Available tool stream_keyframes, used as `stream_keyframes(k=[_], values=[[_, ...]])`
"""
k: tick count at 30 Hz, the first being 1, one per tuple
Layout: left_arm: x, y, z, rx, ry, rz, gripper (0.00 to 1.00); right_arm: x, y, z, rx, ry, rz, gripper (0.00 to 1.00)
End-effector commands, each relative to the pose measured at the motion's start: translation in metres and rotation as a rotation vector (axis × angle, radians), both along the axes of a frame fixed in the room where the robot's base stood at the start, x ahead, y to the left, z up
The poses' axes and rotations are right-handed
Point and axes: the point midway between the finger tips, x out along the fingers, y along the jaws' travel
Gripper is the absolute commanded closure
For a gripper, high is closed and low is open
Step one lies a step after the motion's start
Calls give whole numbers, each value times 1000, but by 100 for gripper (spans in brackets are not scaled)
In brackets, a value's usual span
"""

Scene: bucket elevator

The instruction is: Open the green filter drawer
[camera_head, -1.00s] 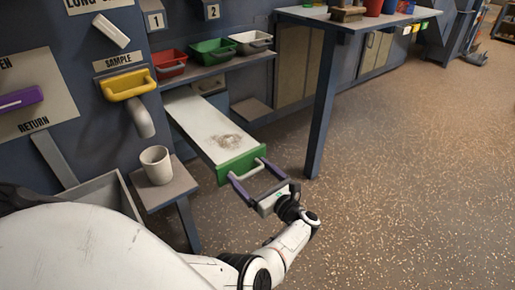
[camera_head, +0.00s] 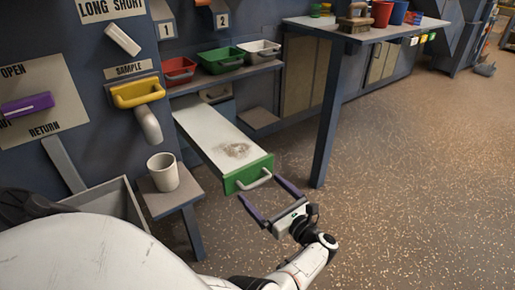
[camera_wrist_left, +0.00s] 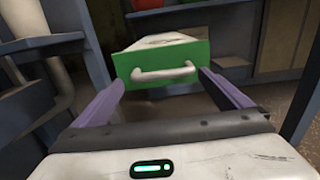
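The green filter drawer (camera_head: 248,174) is pulled far out from the blue cabinet. Its long pale top has a patch of dark debris, and its green front carries a light grey handle (camera_head: 255,181). My left gripper (camera_head: 264,203) is open in front of the drawer, its purple fingers spread and empty. In the left wrist view the green drawer front (camera_wrist_left: 160,62) and its handle (camera_wrist_left: 163,73) are ahead, between the fingers and apart from them. My right gripper is in neither view.
A white cup (camera_head: 162,174) stands on a small side stand left of the drawer. Red (camera_head: 179,71), green (camera_head: 221,58) and white (camera_head: 259,50) trays sit on a shelf above. A bench leg (camera_head: 327,110) rises to the right. The speckled floor at right is clear.

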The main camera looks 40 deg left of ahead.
Motion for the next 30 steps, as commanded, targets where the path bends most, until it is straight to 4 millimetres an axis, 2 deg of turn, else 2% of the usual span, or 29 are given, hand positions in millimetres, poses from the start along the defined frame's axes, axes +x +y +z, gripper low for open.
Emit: stream_keyframes(k=[1, 4, 10, 26, 29, 30], values=[[-2, -10, -1, -1, -1, 0, 3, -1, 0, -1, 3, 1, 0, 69], [-4, -23, -1, 0, 0, 1, 3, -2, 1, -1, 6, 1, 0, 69], [-6, -35, 0, 1, 0, 2, 3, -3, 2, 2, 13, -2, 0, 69], [-6, -35, 1, 3, 0, 2, 3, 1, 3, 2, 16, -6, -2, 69], [-1, -24, 11, 27, 8, 1, 3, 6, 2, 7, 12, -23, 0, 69], [4, -15, 21, 49, 15, -1, 3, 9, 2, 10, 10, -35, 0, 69]])
